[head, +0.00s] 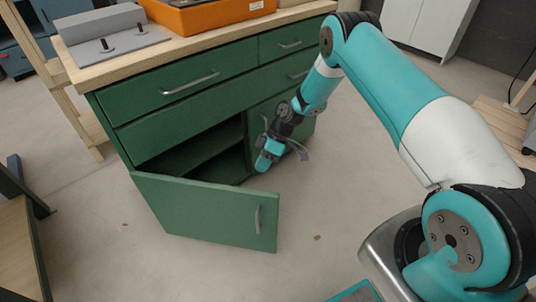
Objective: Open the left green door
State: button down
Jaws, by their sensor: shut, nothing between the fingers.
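The left green door (200,207) stands swung outward from the green cabinet (135,137), with its hinge side at the left. Its metal handle (257,219) is near the free right edge. Behind it the dark cabinet interior with a shelf (205,150) shows. My gripper (263,163) is shut and empty, at the right side of the opening, above and behind the door's free edge. It appears apart from the door handle. The right door (262,112) is partly hidden behind my gripper and wrist, and looks closed.
The wooden worktop (200,43) carries a grey block with pegs (110,40) and an orange case (205,14). Drawers with metal handles sit above the doors. A wooden stand (60,80) is at the left. The floor in front of the open door is mostly clear.

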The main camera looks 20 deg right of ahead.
jog(key=shift+s+a+f, duration=0.35)
jog(key=shift+s+a, duration=0.3)
jog(key=shift+s+a+f, duration=0.35)
jog(key=shift+s+a, duration=0.25)
jog(key=shift+s+a+f, duration=0.35)
jog(key=shift+s+a, duration=0.3)
jog(key=shift+s+a, duration=0.1)
jog(key=shift+a, duration=0.05)
